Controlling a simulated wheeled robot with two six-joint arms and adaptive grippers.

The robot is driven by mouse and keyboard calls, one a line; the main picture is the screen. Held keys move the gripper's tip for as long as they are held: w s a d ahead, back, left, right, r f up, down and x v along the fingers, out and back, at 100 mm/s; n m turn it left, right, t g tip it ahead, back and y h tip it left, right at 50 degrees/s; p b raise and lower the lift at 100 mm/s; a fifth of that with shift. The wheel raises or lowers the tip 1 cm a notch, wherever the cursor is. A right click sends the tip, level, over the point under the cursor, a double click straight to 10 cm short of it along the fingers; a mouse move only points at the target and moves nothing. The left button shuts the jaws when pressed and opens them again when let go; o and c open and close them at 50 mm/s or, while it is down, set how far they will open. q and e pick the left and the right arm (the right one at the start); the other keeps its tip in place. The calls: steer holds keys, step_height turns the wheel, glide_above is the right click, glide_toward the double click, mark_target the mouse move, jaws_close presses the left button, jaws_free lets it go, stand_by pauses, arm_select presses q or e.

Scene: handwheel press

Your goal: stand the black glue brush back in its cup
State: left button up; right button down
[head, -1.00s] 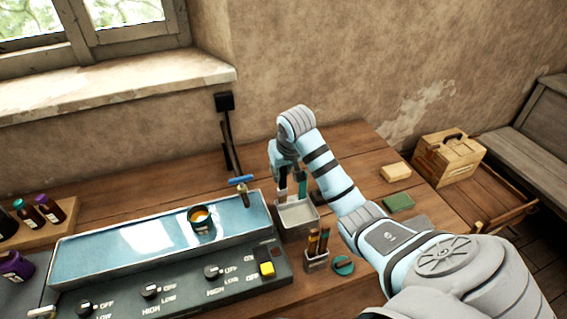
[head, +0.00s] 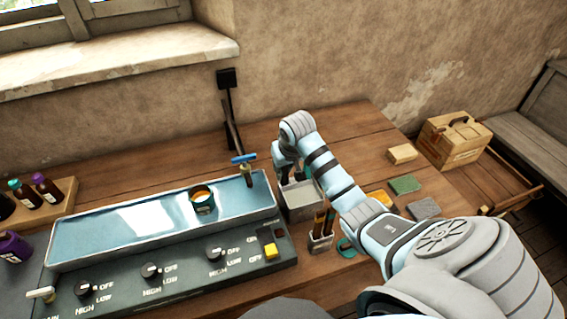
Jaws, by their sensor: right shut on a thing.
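My right gripper (head: 288,178) points down at the left rim of a grey square container (head: 302,213), with its fingertips low at or inside the opening. It is shut on a thin dark thing that seems to be the black glue brush; the fingers and the rim hide nearly all of it now. A small grey cup (head: 319,244) with several brown-handled brushes stands in front of the container, partly beside my forearm. I cannot tell which holder is the glue brush's own cup. My left gripper is out of view.
A long blue water trough (head: 130,232) with a small dark pot (head: 202,200) and a knobbed control panel (head: 185,270) lie left. A blue-handled tap (head: 245,168) stands close by. Sponge-like blocks (head: 403,154) and a wooden box (head: 452,140) are right. The back table is clear.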

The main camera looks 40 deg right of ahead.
steer(key=c, duration=1.4)
jaws_free()
